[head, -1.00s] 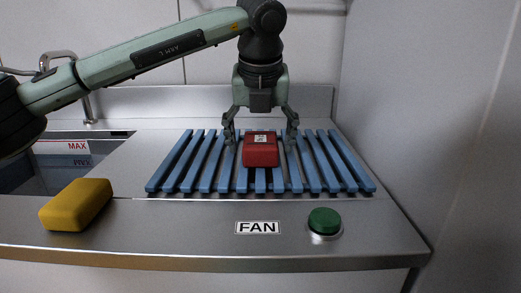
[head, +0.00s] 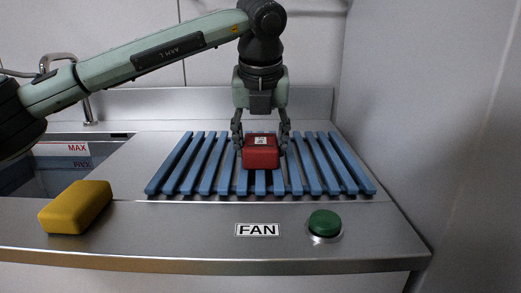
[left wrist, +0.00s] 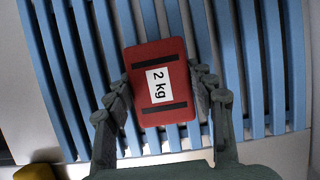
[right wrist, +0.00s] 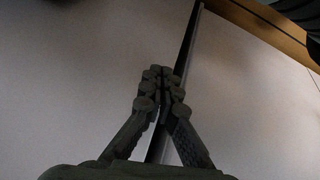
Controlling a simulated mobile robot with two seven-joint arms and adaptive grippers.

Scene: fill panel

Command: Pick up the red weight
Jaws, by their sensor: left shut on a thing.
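The red weight (head: 261,153) is a block with a white label. It rests on the blue slatted rack (head: 205,165). In the left wrist view the red weight (left wrist: 158,62) shows a "2 kg" label and two dark strips. My left gripper (head: 260,145) points down from above with a finger on each side of the weight, and is shut on it. In the left wrist view the fingers of my left gripper (left wrist: 163,95) flank the weight's sides. My right gripper (right wrist: 160,82) shows only in the right wrist view, its fingers together and with nothing seen between them.
A yellow block (head: 75,207) lies at the left front of the steel counter (head: 175,235). A sink (head: 65,165) with a MAX mark is behind it. A green button (head: 324,223) and a FAN label (head: 257,230) are at the front. A grey wall (head: 440,120) closes the right side.

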